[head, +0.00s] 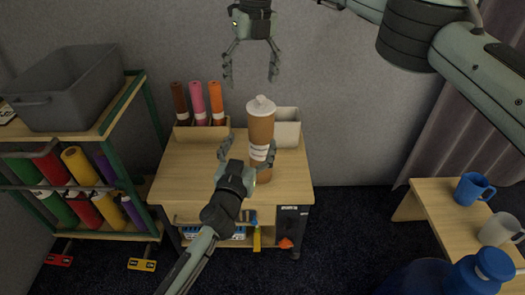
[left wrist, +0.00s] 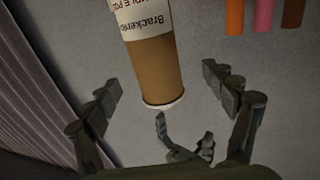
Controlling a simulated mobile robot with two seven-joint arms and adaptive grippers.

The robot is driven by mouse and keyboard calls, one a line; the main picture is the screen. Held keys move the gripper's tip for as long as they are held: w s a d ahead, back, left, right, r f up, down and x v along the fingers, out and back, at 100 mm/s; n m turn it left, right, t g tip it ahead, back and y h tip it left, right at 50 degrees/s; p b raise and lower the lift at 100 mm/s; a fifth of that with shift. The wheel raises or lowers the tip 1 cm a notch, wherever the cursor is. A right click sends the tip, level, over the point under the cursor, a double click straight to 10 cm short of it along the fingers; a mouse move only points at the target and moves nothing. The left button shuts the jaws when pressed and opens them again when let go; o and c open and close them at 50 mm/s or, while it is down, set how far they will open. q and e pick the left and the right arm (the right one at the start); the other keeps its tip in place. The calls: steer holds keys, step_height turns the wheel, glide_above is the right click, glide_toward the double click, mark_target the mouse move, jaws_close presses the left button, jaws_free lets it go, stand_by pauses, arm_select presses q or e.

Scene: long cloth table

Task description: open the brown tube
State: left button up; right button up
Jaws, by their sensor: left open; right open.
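The brown tube (head: 260,131) stands upright on the small wooden table, with a white cap (head: 261,105) on top and a white label round its body. My left gripper (head: 248,151) is open at the tube's near side, one finger overlapping it in the head view. In the left wrist view the tube (left wrist: 155,66) appears upside down between the spread fingers (left wrist: 168,95), its white rim (left wrist: 164,105) lowest; contact cannot be told. My right gripper (head: 251,76) is open and empty, above and apart from the cap, pointing down. It also shows in the left wrist view (left wrist: 183,137).
A holder (head: 203,132) with brown, pink and orange rolls stands behind left on the wooden table (head: 185,180). A pale bin (head: 287,130) is behind the tube. A shelf with a grey crate (head: 65,85) is left; a bench with blue (head: 472,188) and white mugs is right.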

mark_target(261, 123)
arm_select(q)
steer(key=shift+w+d+r, duration=0.15)
steer(key=shift+d+r, duration=0.05)
steer(key=shift+d, duration=0.1)
arm_select(e)
steer(key=shift+w+d+r+h, duration=0.3)
steer(key=shift+d+r, duration=0.35)
steer(key=shift+d, duration=0.2)
arm_select(q)
steer(key=shift+w+d+r, duration=0.1)
steer(key=shift+w, duration=0.15)
arm_select(e)
steer(key=shift+d+r, duration=0.25)
arm_select(q)
steer(key=x, duration=0.7)
steer(key=shift+w+d+r, duration=0.1)
steer(key=shift+w, duration=0.05)
steer(key=shift+c, duration=0.2)
